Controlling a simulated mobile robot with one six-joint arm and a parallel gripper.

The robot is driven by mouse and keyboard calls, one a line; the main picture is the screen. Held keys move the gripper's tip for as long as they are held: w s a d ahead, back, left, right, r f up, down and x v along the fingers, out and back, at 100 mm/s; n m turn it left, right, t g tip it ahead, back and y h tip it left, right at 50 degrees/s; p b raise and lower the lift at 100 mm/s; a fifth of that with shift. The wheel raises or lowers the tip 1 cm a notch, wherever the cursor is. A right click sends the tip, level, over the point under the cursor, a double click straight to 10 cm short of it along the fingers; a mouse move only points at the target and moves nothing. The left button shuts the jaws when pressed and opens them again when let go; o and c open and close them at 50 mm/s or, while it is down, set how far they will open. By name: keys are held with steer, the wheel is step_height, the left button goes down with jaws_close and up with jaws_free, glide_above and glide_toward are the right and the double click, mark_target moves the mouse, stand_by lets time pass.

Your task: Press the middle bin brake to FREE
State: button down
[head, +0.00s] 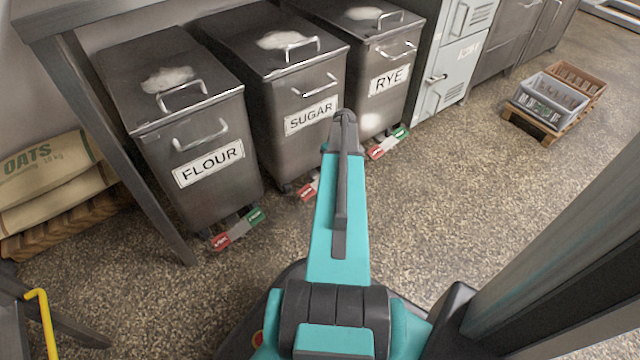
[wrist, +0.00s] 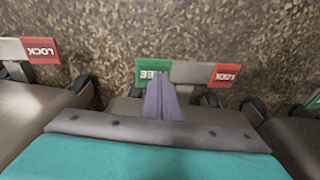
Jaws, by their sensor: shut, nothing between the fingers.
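The middle bin, labelled SUGAR (head: 285,85), stands between two others in the head view. Its brake pedal shows a red LOCK end (head: 308,188); my arm hides the rest there. In the wrist view the same pedal has a green FREE end (wrist: 148,73) at left and a red LOCK end (wrist: 224,75) at right. My gripper (wrist: 160,85) is shut and empty, its tips overlapping the lower edge of the FREE plate and covering part of the word. I cannot tell whether they touch it. In the head view my arm hides the fingers.
The FLOUR bin (head: 190,125) with its pedal (head: 236,230) stands left, the RYE bin (head: 385,60) with its pedal (head: 388,143) right. A table leg (head: 120,150) is near FLOUR. Crates (head: 545,100) lie at far right. Speckled floor before the bins is clear.

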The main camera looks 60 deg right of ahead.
steer(key=shift+f, duration=1.1)
stand_by(1.1)
steer(key=shift+r, duration=0.15)
steer(key=shift+r+p, duration=2.5)
steer(key=shift+r, duration=0.9)
steer(key=shift+s, duration=0.1)
